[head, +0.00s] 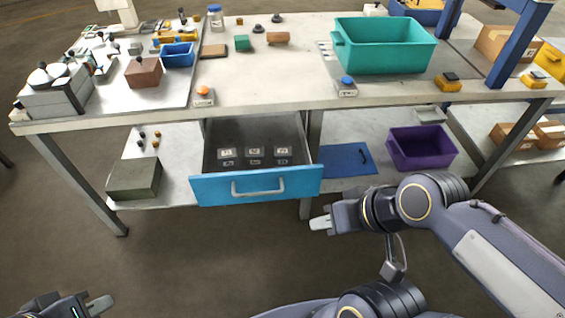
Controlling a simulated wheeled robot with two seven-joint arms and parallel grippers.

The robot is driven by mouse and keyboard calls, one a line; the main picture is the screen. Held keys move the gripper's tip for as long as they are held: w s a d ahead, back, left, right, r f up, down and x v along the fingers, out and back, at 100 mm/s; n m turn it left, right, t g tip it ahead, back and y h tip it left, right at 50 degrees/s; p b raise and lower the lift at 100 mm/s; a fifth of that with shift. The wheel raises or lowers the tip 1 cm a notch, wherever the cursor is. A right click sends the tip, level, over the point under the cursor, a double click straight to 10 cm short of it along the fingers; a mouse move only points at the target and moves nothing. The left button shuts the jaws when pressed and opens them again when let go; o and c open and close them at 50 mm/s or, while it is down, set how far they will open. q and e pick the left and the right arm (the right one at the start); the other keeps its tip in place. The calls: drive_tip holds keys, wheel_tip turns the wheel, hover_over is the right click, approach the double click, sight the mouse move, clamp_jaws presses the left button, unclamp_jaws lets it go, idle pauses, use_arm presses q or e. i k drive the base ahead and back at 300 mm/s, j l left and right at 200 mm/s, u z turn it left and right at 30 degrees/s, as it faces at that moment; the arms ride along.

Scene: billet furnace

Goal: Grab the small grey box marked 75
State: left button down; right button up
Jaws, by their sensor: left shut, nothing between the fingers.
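Several small grey boxes with white labels sit in a row inside the pulled-out blue-fronted drawer (257,189): a left one (227,155), a middle one (254,155) and a right one (283,155). Their label marks are too small for me to tell which is 75. My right gripper (321,223) is in front of the drawer's right end, apart from the boxes, and holds nothing I can see; its finger gap is not clear. My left gripper (99,306) is shut and empty at the lower left, far from the drawer.
The workbench top (285,90) above the drawer holds a teal bin (385,52), a blue tray (178,55) and a brown block (143,72). On the lower shelf are a grey-green box (134,180), a blue mat (345,160) and a purple bin (421,148). The floor in front is clear.

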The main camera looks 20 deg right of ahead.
sight(227, 157)
drive_tip(key=i+j+z, duration=0.25)
drive_tip(key=i+j, duration=0.15)
drive_tip(key=j, duration=0.2)
drive_tip(key=i+j+z, duration=0.2)
drive_tip(key=i+j, duration=0.15)
drive_tip(key=j, duration=0.3)
drive_tip(key=i+j+z, duration=0.1)
drive_tip(key=j, duration=0.25)
drive_tip(key=i+j+z, duration=0.15)
drive_tip(key=j, duration=0.2)
drive_tip(key=i, duration=0.05)
